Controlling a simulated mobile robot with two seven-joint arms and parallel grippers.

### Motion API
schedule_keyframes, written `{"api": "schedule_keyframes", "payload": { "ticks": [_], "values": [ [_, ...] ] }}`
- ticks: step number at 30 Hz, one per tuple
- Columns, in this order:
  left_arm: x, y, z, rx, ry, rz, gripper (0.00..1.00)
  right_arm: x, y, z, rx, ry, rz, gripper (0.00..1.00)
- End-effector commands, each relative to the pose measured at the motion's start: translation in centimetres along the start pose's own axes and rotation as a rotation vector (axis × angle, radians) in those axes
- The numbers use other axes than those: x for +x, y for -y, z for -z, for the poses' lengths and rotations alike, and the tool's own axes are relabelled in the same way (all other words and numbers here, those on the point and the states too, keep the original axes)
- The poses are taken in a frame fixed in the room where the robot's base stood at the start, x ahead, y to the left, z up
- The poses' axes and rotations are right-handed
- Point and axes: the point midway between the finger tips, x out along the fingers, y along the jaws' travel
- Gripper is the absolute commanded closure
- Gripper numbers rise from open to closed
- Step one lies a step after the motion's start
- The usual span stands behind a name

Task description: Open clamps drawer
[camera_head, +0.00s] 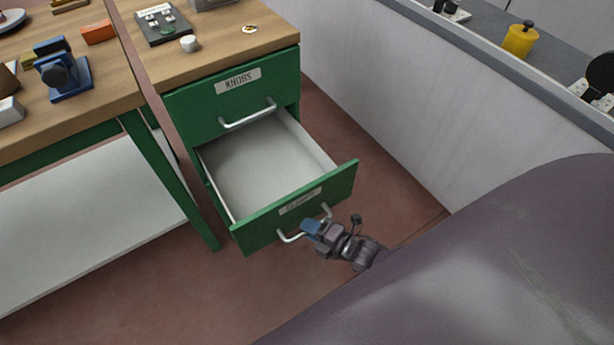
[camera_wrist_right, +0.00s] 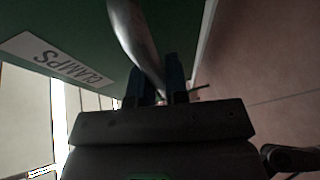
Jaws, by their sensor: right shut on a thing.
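The clamps drawer (camera_head: 262,168) is the lower drawer of a green cabinet. It is pulled well out, and its white inside looks empty. Its green front (camera_head: 343,183) bears a label (camera_head: 300,201), readable as CLAMPS in the right wrist view (camera_wrist_right: 62,60). My right gripper (camera_head: 311,227) is at the right part of the drawer's metal handle (camera_head: 290,237). In the right wrist view its two dark fingers (camera_wrist_right: 161,85) are closed around the handle bar (camera_wrist_right: 135,40). My left gripper is not in view.
The KNOBS drawer (camera_head: 208,107) above is shut. A workbench (camera_head: 90,95) with a white lower shelf (camera_head: 90,230) stands at left. A pale low wall (camera_head: 370,100) runs along the right. Reddish floor (camera_head: 190,300) lies clear in front.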

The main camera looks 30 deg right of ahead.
Motion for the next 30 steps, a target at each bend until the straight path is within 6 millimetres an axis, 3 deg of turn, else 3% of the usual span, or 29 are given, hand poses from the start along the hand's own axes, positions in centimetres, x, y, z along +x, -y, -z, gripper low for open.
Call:
{"api": "schedule_keyframes", "payload": {
  "ticks": [17,18,23,30],
  "values": [
    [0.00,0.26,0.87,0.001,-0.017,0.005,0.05,-0.47,0.08,0.21,0.000,0.000,-0.001,1.00],
    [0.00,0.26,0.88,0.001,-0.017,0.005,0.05,-0.47,0.08,0.20,0.000,0.000,-0.001,0.84],
    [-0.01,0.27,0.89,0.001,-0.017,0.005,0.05,-0.46,0.08,0.20,0.000,0.000,-0.001,0.61],
    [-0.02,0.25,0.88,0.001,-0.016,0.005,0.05,-0.46,0.07,0.18,0.000,0.000,-0.001,0.61]
  ]
}}
